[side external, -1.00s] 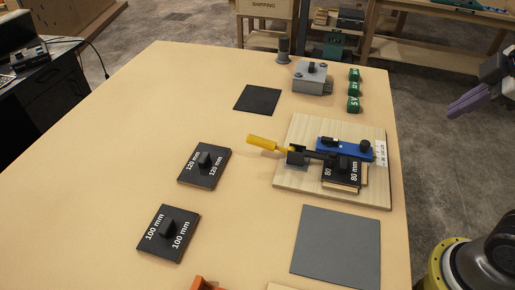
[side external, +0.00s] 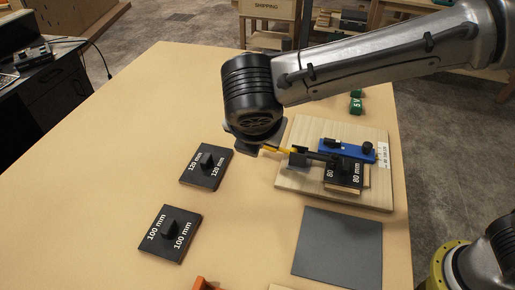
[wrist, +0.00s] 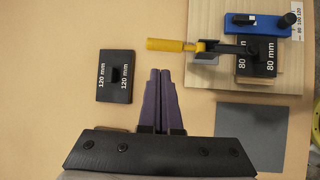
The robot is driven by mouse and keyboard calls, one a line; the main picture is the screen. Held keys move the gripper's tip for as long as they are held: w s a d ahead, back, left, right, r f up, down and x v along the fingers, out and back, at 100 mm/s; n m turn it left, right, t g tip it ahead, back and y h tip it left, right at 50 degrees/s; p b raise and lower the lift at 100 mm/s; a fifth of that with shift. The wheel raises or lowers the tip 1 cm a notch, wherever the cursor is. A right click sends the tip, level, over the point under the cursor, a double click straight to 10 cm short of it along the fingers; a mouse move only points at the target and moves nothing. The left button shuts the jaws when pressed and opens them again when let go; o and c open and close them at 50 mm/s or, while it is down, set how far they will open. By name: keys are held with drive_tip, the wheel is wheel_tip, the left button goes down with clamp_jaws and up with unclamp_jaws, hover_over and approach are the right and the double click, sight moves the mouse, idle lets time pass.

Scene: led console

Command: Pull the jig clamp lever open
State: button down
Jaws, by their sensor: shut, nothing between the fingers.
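The jig clamp lever has a yellow handle (wrist: 165,44) that points left from the black clamp (side external: 318,156) on the wooden jig board (side external: 300,187). In the side view my arm covers part of the handle. The clamp arm reaches over the black 80 mm plate (wrist: 258,58). My gripper (wrist: 160,70) is shut and empty. In the wrist view its purple fingertips lie just below the handle in the picture, with a gap between. The height gap cannot be told. In the side view the fingertips are hidden behind my wrist.
A blue block (wrist: 262,22) with a black knob lies on the board behind the plate. The 120 mm plate (side external: 206,165) and 100 mm plate (side external: 170,234) lie to the left. A grey mat (side external: 338,248) lies in front. Bare table is left of the board.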

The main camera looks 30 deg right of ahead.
drive_tip(key=x, duration=0.9)
drive_tip(key=shift+w+f, duration=0.1)
drive_tip(key=shift+f, duration=0.3)
drive_tip(key=shift+r+t+y, duration=0.4)
drive_tip(key=shift+r, duration=0.05)
drive_tip(key=shift+d+r+m, duration=0.1)
drive_tip(key=shift+r+m, duration=0.1)
drive_tip(key=shift+m, duration=0.1)
drive_tip(key=shift+s+d+r+m+t+y, duration=0.2)
drive_tip(key=shift+r+t+y, duration=0.25)
drive_tip(key=shift+t+y, duration=0.15)
drive_tip(key=shift+s+d+r+m+t+y, duration=0.1)
drive_tip(key=shift+s+r+m+t+y, duration=0.1)
drive_tip(key=shift+r+t+y, duration=0.35)
drive_tip(key=shift+s+d+r, duration=0.5)
drive_tip(key=shift+r, duration=0.2)
drive_tip(key=shift+s+d+r, duration=0.3)
drive_tip(key=shift+s+d, duration=0.25)
drive_tip(key=shift+d, duration=0.05)
drive_tip(key=shift+s+d+r, duration=0.35)
drive_tip(key=shift+s+d, duration=0.2)
drive_tip(key=shift+s+d+h, duration=0.1)
drive_tip(key=shift+d+h, duration=0.1)
drive_tip(key=shift+h, duration=0.05)
